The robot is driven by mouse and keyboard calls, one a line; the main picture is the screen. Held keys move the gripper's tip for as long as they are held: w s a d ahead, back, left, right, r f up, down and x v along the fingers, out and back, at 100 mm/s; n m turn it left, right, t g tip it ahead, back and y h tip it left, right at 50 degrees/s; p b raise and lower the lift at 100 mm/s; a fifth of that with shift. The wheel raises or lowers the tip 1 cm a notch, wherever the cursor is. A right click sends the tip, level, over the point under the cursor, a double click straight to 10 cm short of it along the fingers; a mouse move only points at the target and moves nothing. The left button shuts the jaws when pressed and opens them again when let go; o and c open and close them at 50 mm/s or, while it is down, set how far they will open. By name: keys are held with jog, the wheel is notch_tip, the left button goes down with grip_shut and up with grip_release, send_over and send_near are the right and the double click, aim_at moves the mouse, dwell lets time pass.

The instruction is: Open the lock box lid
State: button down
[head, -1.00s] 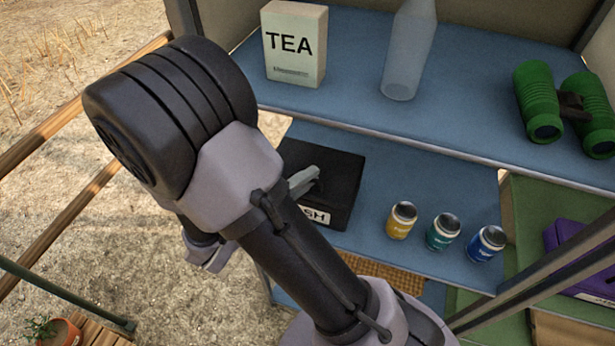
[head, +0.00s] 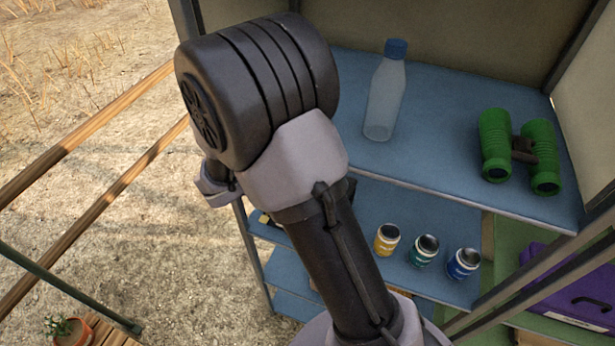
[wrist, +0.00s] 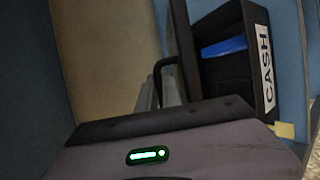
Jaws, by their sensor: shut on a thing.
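The black lock box (wrist: 262,98) shows in the wrist view with its white CASH label turned sideways. Its dark lid (wrist: 182,35) stands raised away from the body, and a blue thing (wrist: 224,47) shows inside the opening. My gripper (wrist: 165,88) is shut on the lid's black handle (wrist: 163,64), left of the box opening. The fingers are partly hidden by the wrist housing. In the head view my arm hides the gripper and nearly all of the box.
Yellow (head: 387,239), teal (head: 424,251) and blue (head: 463,263) jars stand on the lower blue shelf, right of my arm. Above them, the upper shelf (head: 440,130) holds a bottle (head: 385,95) and green binoculars (head: 520,150). A purple case (head: 570,290) is at the right.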

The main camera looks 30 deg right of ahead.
jog(key=shift+w+d+r, duration=0.5)
jog(key=shift+d+r, duration=0.1)
jog(key=shift+d, duration=0.05)
jog(key=c, duration=1.8)
grip_release()
jog(key=p+v, duration=0.1)
jog(key=v, duration=0.4)
jog(key=shift+a+r, duration=0.1)
jog(key=shift+r, duration=0.1)
jog(key=s+a+p, duration=0.1)
jog(key=s+a, duration=0.1)
jog(key=a, duration=0.9)
jog(key=shift+s+a+f+p, duration=0.2)
jog(key=shift+a+p, duration=0.1)
jog(key=shift+p, duration=0.1)
